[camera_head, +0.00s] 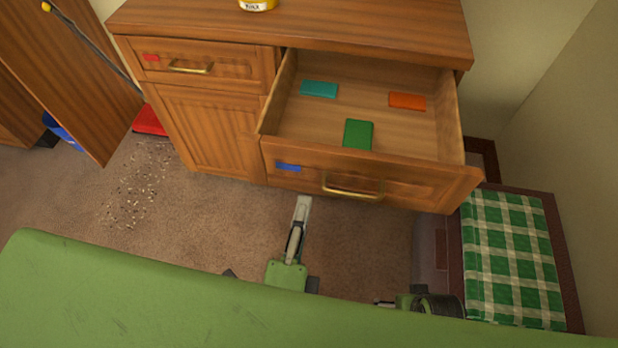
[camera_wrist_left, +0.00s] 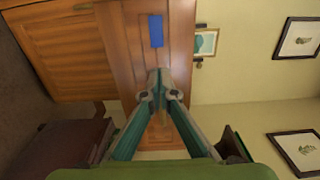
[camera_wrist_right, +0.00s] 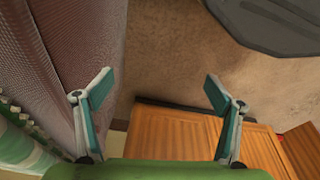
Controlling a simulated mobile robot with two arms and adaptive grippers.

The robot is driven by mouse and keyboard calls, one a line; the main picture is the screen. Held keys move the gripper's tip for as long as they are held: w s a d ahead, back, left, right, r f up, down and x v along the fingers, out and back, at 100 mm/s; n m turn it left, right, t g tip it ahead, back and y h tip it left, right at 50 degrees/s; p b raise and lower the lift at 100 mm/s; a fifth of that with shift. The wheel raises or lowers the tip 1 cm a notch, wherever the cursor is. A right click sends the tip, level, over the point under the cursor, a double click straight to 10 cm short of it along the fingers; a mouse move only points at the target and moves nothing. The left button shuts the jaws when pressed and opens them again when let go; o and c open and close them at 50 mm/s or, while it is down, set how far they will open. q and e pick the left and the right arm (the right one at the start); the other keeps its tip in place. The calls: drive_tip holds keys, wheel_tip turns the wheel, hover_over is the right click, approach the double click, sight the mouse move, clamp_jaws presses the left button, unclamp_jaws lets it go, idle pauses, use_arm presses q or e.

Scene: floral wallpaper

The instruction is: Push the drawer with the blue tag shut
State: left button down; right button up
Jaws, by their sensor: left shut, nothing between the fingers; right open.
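The drawer (camera_head: 225,345) is not at the lower edge; the open wooden drawer (camera_head: 420,190) with the blue tag (camera_head: 287,167) sticks out from the cabinet's right side. Its brass handle (camera_head: 352,190) is on the front. Inside lie a teal box (camera_head: 319,89), an orange box (camera_head: 407,101) and a green box (camera_head: 358,134). My left gripper (camera_head: 303,203) is shut and empty, just before the drawer front, left of the handle. In the left wrist view its tips (camera_wrist_left: 160,78) are close to the front, near the blue tag (camera_wrist_left: 156,31); contact is unclear. My right gripper (camera_wrist_right: 158,92) is open and empty, low by the bench.
A closed red-tagged drawer (camera_head: 220,70) and a cabinet door (camera_head: 215,130) are at left. A bench with a green checked cloth (camera_head: 510,255) stands close on the right. Crumbs (camera_head: 135,190) and a red dustpan (camera_head: 150,121) are on the floor.

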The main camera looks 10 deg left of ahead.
sight(312, 169)
use_arm(q)
drive_tip(key=w, duration=0.4)
drive_tip(key=shift+w+p, duration=0.35)
drive_tip(key=shift+w, duration=0.7)
use_arm(e)
drive_tip(key=shift+s+f, duration=0.25)
drive_tip(key=shift+f, duration=0.7)
drive_tip(key=shift+s+f, duration=0.25)
drive_tip(key=shift+f, duration=0.7)
use_arm(q)
drive_tip(key=shift+w, duration=0.1)
